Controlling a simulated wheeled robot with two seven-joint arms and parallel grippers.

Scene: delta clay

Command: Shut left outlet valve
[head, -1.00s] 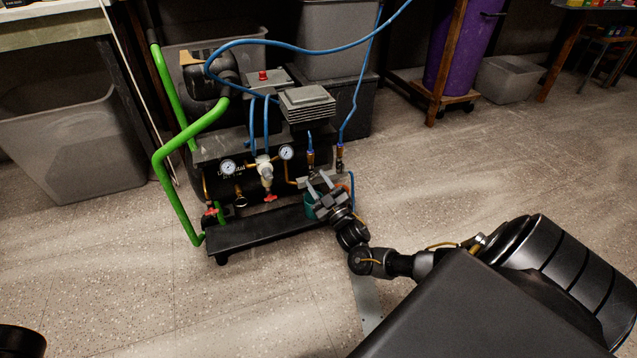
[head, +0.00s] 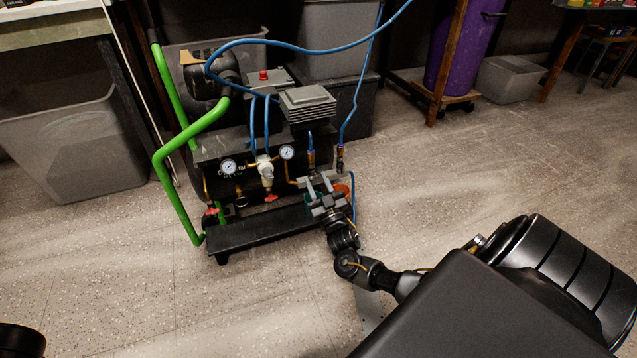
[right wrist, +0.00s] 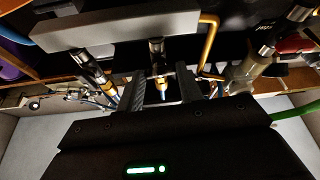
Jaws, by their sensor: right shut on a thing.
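The compressor (head: 265,222) stands on the floor, with two outlets at its right front, each with a blue hose. The left outlet valve (head: 311,157) is a slim upright brass and blue fitting; its lower part is hidden by my gripper. My right gripper (head: 320,184) reaches up to it from the front right. In the right wrist view my fingers (right wrist: 161,82) stand on either side of a brass fitting (right wrist: 162,88), closed on the valve; the exact contact and the handle's angle are hard to see. My left gripper is out of view.
The right outlet fitting (head: 340,157) stands close beside. Two gauges (head: 228,166) and a red-knobbed regulator (head: 266,172) are to the left. A green handle (head: 172,190) rises at the compressor's left. The floor in front (head: 150,290) is clear.

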